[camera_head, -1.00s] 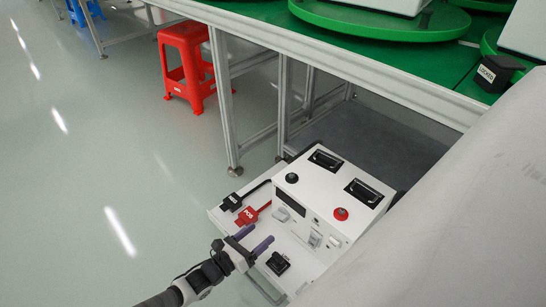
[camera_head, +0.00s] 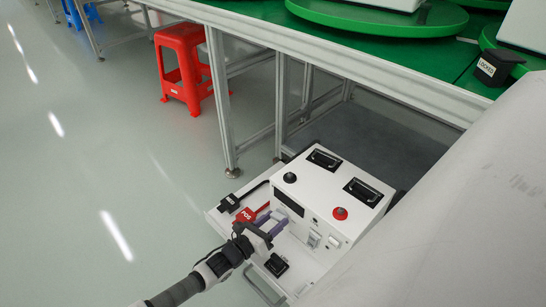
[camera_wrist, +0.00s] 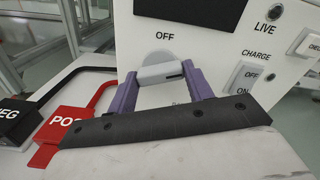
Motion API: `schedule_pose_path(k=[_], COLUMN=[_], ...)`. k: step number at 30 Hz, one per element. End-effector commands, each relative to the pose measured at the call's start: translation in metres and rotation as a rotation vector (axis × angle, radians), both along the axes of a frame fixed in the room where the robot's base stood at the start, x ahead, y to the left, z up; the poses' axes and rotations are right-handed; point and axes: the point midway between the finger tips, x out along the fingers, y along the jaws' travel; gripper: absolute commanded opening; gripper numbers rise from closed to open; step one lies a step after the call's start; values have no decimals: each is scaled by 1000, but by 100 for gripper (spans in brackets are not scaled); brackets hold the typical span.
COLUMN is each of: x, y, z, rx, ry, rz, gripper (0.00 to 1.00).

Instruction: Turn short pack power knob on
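The short pack (camera_head: 318,213) is a white box with a sloped front panel, on a shelf below the green-topped table. Its grey power knob (camera_wrist: 165,73) sits under an "OFF" label in the wrist view, its bar lying nearly level, slightly tilted. My gripper (camera_wrist: 160,80) has its two purple fingers spread, one at each end of the knob. The fingertips are at or very close to the knob; I cannot tell if they touch. In the head view my gripper (camera_head: 277,222) is at the panel and partly hides the knob.
A black NEG plug (camera_wrist: 18,122) and a red POS plug (camera_wrist: 68,125) lie left of the pack. The panel also has a LIVE lamp (camera_wrist: 275,11) and a CHARGE switch (camera_wrist: 245,77). A black block (camera_head: 276,265) sits near the shelf's front edge. A red stool (camera_head: 184,65) stands behind.

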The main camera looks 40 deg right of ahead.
Motion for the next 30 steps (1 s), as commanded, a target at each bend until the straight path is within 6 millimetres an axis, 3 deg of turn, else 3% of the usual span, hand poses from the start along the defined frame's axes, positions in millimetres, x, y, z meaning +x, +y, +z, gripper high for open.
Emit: schedule_pose_path(k=[1, 5, 11, 22, 30], x=[0, 0, 0, 0, 0], y=[0, 0, 0, 0, 0], z=[0, 0, 1, 1, 0], rx=[0, 0, 4, 28, 32], ry=[0, 0, -50, -348, -399], rz=[0, 0, -1, 0, 0], gripper=[44, 28, 28, 28, 28])
